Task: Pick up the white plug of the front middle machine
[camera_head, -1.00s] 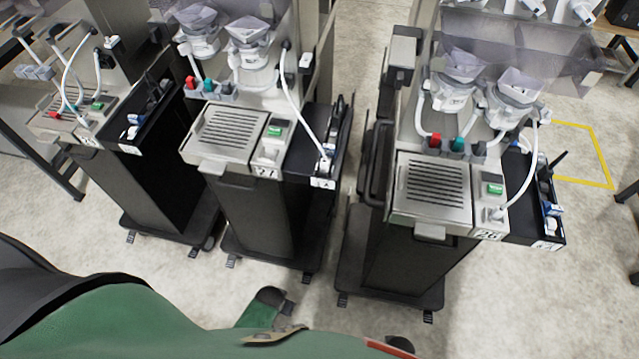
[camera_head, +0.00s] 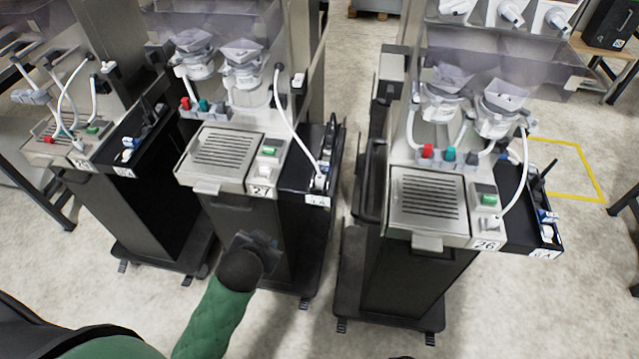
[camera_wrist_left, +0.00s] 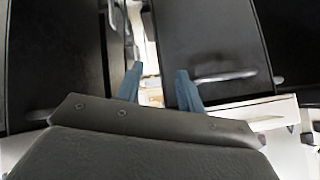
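The middle machine (camera_head: 225,185), labelled 27, stands left of centre in the head view. A white tube (camera_head: 292,128) curves down from its column. The tube ends at a small white plug (camera_head: 321,181) in the black side tray, though details there are too small to be sure. My left gripper (camera_head: 262,240) is in front of this machine's dark cabinet, below and left of the plug and apart from it. In the left wrist view its two blue fingers (camera_wrist_left: 158,88) are spread with nothing held between them. My right gripper is not in view.
Machine 26 (camera_head: 430,205) stands to the right, with its own white tube and side tray (camera_head: 515,215). Another machine (camera_head: 62,135) stands at the left. A narrow floor gap separates the middle machine from machine 26. The floor in front is open.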

